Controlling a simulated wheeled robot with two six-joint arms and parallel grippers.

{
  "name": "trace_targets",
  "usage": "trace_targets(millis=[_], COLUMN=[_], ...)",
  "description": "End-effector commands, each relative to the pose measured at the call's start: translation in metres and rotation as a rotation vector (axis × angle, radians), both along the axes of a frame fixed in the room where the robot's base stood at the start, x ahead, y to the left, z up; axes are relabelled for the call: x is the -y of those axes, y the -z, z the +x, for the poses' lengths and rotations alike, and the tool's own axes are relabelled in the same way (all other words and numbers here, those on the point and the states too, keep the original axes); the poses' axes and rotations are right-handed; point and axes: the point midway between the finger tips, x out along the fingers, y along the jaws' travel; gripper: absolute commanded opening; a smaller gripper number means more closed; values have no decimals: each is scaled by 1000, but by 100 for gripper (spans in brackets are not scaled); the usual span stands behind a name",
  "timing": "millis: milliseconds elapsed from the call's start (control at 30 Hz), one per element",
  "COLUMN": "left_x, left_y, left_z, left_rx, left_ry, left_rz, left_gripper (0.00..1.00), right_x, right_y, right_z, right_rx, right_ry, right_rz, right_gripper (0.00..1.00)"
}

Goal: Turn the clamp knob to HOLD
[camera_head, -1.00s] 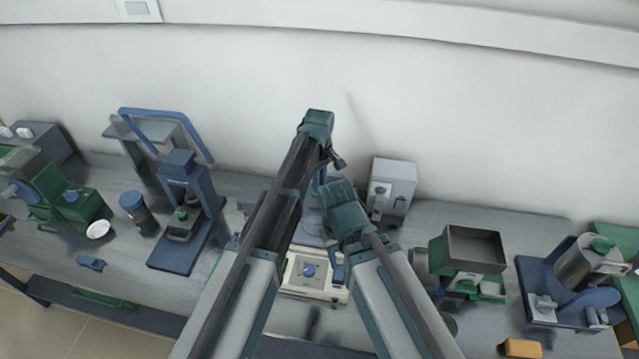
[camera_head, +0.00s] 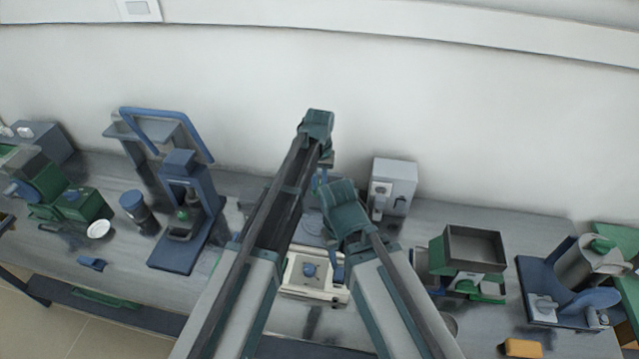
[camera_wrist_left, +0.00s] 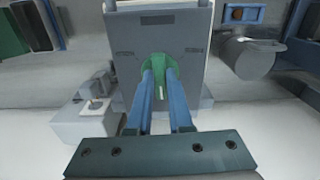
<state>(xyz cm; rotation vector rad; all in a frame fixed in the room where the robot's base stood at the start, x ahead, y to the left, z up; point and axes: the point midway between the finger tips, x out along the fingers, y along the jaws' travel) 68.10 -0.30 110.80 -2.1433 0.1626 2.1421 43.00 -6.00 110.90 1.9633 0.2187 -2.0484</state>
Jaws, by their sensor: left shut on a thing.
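The clamp knob (camera_wrist_left: 160,68) is green with a short white mark, on the face of a grey housing (camera_wrist_left: 185,35) in the left wrist view. The mark stands nearly upright in that view. My left gripper (camera_wrist_left: 160,80) has its two blue fingers on either side of the knob, shut on it. No HOLD lettering can be read, and the small dark marks on the housing are too blurred to tell. In the head view my arms cover the knob and the left fingertips.
In the head view a white unit with a blue knob (camera_head: 309,270) sits between my arms. A grey box (camera_head: 393,188) stands just right of them. A blue press (camera_head: 182,215) stands to the left, and a green machine with an open hopper (camera_head: 472,255) to the right.

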Motion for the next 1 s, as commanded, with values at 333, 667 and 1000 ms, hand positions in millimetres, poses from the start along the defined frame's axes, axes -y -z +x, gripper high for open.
trace_targets(millis=[333,667,1000], left_x=[0,-1,-1], left_y=[0,0,0], left_z=[0,0,0], left_rx=[0,0,0], left_ry=[262,391,422], left_rz=[0,0,0], left_gripper=[0,0,0], right_x=[0,0,0], right_y=[0,0,0], right_z=[0,0,0], right_rx=[0,0,0], right_ry=[0,0,0], right_rz=[0,0,0], right_gripper=[46,46,46])
